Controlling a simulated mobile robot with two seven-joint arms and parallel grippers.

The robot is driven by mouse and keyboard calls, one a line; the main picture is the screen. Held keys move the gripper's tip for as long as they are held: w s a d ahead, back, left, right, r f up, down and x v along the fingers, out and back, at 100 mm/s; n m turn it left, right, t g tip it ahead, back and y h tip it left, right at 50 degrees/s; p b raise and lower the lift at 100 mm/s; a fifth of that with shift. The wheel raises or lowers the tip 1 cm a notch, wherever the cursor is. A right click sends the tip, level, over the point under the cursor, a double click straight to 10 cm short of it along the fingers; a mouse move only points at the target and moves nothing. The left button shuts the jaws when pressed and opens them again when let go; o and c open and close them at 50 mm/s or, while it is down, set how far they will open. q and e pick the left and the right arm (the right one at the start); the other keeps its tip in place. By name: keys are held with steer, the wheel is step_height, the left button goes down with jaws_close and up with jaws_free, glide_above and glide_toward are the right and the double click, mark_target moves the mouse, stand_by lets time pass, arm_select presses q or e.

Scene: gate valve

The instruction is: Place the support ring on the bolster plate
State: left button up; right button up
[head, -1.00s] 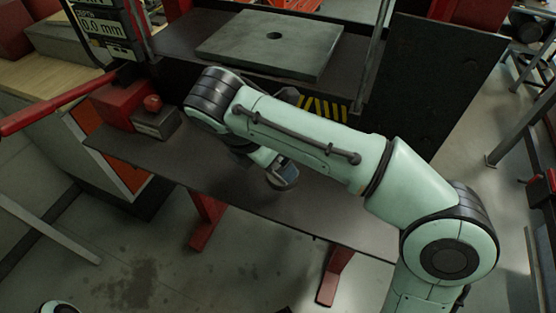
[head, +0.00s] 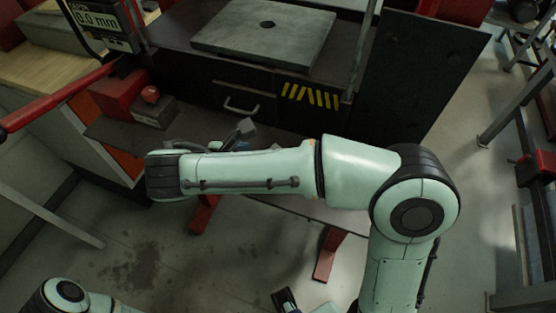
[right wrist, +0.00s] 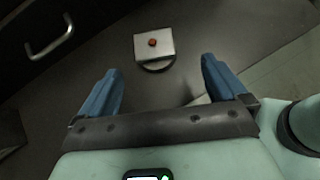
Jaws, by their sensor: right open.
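The bolster plate (head: 290,50) is a grey slab with a central hole on the press bed at the top of the head view; its top is bare. In the right wrist view a dark curved rim, apparently the support ring (right wrist: 158,67), lies on the dark shelf. It shows from under a pale square block (right wrist: 153,43) with a reddish knob, which hides most of it. My right gripper (right wrist: 159,69) is open and empty, with its blue fingers either side of the rim in the picture, apart from it. In the head view my right forearm hides that part of the shelf.
A drawer handle (head: 241,106) and yellow-black stripes (head: 310,95) are on the press front below the plate. A red box (head: 117,92) and a dark box with a red knob (head: 153,112) stand at the shelf's left. A dark upright panel (head: 420,75) bounds the right.

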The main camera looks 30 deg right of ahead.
steer(key=x, duration=0.5)
steer(key=b+x, duration=0.1)
steer(key=x, duration=0.2)
steer(key=shift+w+a+f, duration=0.1)
steer(key=shift+w+f, duration=0.15)
steer(key=shift+w, duration=0.1)
steer(key=c, duration=1.7)
steer(key=shift+o, duration=0.2)
steer(key=shift+r, duration=0.2)
